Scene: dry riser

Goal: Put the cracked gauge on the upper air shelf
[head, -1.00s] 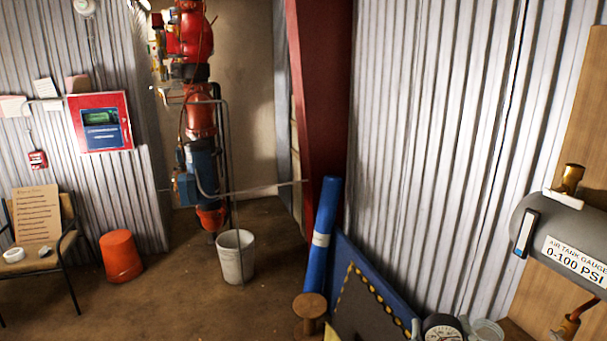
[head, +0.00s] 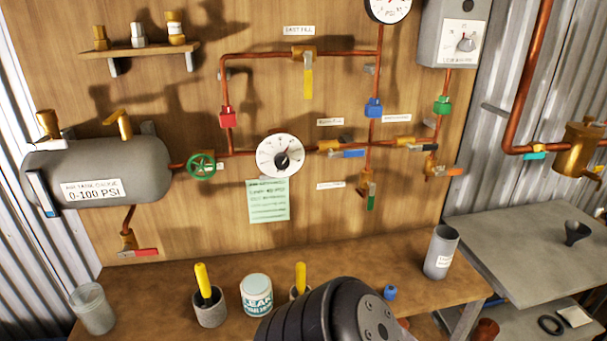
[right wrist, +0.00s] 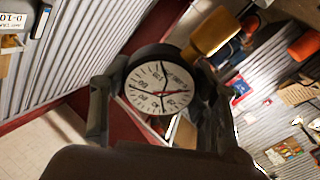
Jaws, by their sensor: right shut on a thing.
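In the right wrist view, a round gauge (right wrist: 160,87) with a dark rim, a white dial and a red needle sits between the fingers of my right gripper (right wrist: 157,84). The gripper is shut on it. Dark lines cross the dial; I cannot clearly tell whether they are cracks. In the head view, a small wooden shelf (head: 140,51) is fixed high on the left of the wooden panel. My left gripper is in neither view.
A grey air tank (head: 110,168) is mounted below the shelf. Copper pipes with valves and a white gauge (head: 280,156) cover the panel's middle. The wooden bench (head: 390,276) holds cups, a tin and yellow-handled tools. A grey table (head: 540,235) stands at right.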

